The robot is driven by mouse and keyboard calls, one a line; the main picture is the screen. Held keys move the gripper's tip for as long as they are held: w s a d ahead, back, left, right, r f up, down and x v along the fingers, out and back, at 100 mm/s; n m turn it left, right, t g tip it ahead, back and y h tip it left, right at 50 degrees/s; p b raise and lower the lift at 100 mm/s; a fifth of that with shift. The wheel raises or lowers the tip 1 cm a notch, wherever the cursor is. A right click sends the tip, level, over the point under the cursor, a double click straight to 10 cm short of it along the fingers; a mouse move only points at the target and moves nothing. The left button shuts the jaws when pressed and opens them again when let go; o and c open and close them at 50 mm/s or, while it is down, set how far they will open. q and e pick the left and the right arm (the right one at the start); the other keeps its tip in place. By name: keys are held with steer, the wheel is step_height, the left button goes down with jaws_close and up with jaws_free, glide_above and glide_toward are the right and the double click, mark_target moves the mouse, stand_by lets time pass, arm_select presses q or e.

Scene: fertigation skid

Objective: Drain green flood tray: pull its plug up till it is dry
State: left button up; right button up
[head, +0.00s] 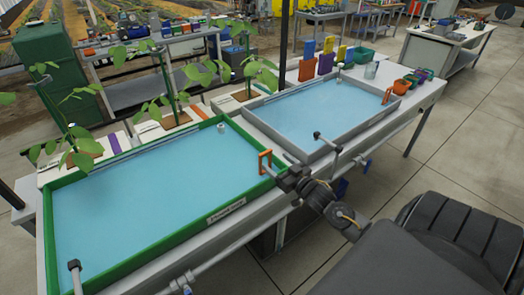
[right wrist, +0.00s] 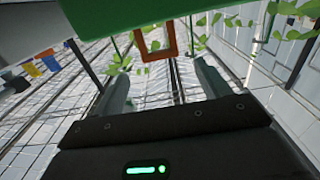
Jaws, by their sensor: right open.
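The green flood tray (head: 223,206) is at the front left of the bench in the head view, with a broad sheet of blue water (head: 150,185) in it. An orange square loop handle (head: 265,160) stands upright at its right edge. The same handle shows ahead in the right wrist view (right wrist: 157,42), against the green rim. My right gripper (head: 279,175) is open beside the handle, just to its right in the head view. Its two fingers point toward the handle, which appears beyond the fingertips, not clasped. The plug below the handle is hidden. My left gripper is not in view.
A grey tray (head: 287,148) with blue water and its own orange handle (head: 387,96) adjoins at the right. Grey pipes with black-capped ends stand by the front rims. Leafy plants (head: 75,148) line the back. Small coloured bins (head: 403,86) sit at the far right end.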

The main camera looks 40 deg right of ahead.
steer(key=w+p, duration=0.1)
steer(key=w, duration=0.8)
steer(key=shift+w, duration=0.2)
steer(key=c, duration=1.4)
step_height(320, 180, up, 3)
steer(key=p, duration=0.3)
steer(key=shift+d+r, duration=0.1)
steer(key=shift+r, duration=0.1)
steer(key=o, duration=1.4)
steer(key=shift+r, duration=0.1)
